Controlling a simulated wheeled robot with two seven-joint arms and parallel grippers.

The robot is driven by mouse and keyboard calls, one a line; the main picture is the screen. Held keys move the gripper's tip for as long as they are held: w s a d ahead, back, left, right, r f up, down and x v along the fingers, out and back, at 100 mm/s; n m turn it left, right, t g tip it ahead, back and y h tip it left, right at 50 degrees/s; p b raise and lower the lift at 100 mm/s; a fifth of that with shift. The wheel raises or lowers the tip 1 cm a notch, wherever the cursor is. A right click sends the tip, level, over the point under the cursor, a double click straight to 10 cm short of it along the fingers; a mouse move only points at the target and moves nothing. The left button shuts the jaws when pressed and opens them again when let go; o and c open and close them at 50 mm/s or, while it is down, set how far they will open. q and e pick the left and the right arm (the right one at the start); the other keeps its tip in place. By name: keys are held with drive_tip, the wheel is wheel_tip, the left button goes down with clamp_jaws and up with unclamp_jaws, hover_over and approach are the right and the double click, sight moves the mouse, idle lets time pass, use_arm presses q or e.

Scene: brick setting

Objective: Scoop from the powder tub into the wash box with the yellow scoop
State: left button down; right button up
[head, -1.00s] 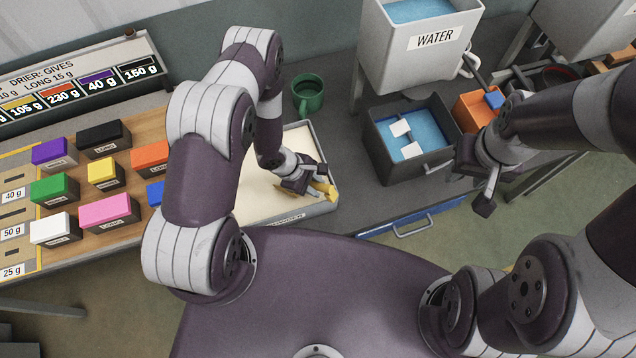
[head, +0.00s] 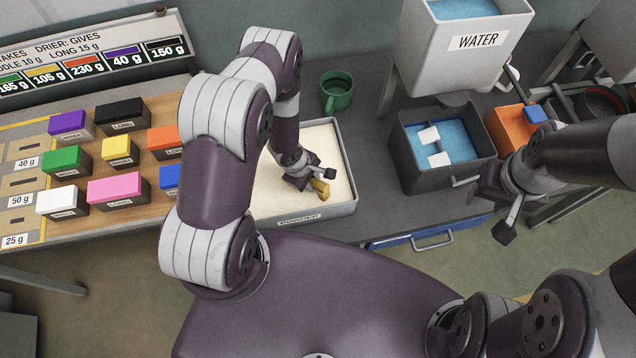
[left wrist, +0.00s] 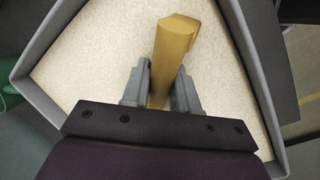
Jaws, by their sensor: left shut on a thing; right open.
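The powder tub (head: 345,160) is a shallow grey tray of pale powder at the centre of the head view; its rim also shows in the left wrist view (left wrist: 50,110). My left gripper (head: 312,180) is over the tub's right part, shut on the yellow scoop (head: 320,188). In the left wrist view the scoop (left wrist: 174,50) stands out between the two fingers; its bowl is not clearly visible. The wash box (head: 408,160) is a dark grey box of blue water with white blocks in it, right of the tub. My right gripper (head: 500,210) is open and empty, right of the wash box.
A WATER tank (head: 450,60) stands above and behind the wash box. A green mug (head: 337,92) is behind the tub. An orange box (head: 512,128) with a blue block is to the right. Several coloured blocks sit on the wooden board (head: 140,175) at left.

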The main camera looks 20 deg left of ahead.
use_arm(q)
drive_tip(key=shift+w+a+f+b, duration=0.15)
drive_tip(key=shift+a+f+b, duration=0.2)
drive_tip(key=shift+f+b, duration=0.1)
wheel_tip(320, 180, up, 2)
drive_tip(key=shift+w+a+y+p, duration=0.15)
drive_tip(key=shift+y+p, duration=0.35)
drive_tip(key=shift+p, duration=0.3)
drive_tip(key=shift+t+y, duration=0.3)
drive_tip(key=shift+y, duration=0.1)
drive_tip(key=shift+w+d+p+v, duration=0.1)
drive_tip(key=shift+w+p+v, duration=0.2)
drive_tip(key=shift+p+v, duration=0.9)
drive_tip(key=shift+w+d+p+v, duration=0.1)
drive_tip(key=shift+w+p+v, duration=0.2)
drive_tip(key=shift+p+v, duration=0.85)
drive_tip(key=shift+w+p+v, duration=0.25)
drive_tip(key=shift+p+v, duration=0.35)
drive_tip(key=shift+v, duration=1.2)
use_arm(e)
drive_tip(key=shift+r, duration=2.95)
use_arm(q)
drive_tip(key=shift+s+d+r, duration=0.1)
drive_tip(key=shift+d+r, duration=0.05)
drive_tip(key=shift+r, duration=0.05)
